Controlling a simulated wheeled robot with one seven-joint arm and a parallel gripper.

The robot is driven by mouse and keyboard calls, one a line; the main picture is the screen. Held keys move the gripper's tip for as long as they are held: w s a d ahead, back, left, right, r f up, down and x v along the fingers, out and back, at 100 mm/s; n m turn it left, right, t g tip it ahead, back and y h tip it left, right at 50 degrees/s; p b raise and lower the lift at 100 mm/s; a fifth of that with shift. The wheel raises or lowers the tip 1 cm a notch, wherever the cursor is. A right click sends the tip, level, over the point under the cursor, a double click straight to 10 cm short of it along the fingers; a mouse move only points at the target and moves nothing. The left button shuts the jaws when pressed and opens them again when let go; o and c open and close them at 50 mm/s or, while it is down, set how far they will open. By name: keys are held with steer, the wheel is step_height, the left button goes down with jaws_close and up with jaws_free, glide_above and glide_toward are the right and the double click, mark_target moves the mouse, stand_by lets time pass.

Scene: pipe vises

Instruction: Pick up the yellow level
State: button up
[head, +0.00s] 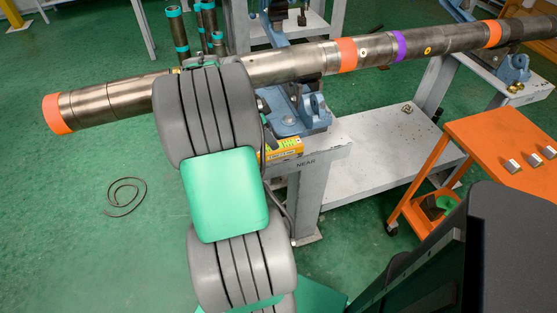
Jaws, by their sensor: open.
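The yellow level (284,149) is a small yellow-orange bar with printed markings. It lies at the near edge of the grey vise stand, just below the blue vise (290,120) and above the "NEAR" lettering. My arm's grey and green links cross in front, and the level's left end is hidden behind them. My gripper is not visible; my own arm links hide whatever is behind them, so I cannot tell how far it is from the level.
A long steel pipe (275,67) with orange and purple bands runs across above the level. Another blue vise (513,68) stands at the right. An orange cart (510,130) holds small metal blocks. A coiled strip (126,197) lies on open green floor at the left.

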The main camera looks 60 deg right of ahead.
mark_target(279, 151)
steer(key=x, duration=0.3)
steer(key=s+x, duration=0.1)
steer(key=x, duration=0.2)
steer(key=shift+f+b, duration=0.25)
steer(key=shift+b, duration=0.25)
steer(key=shift+c, duration=0.2)
jaws_close()
stand_by(0.5)
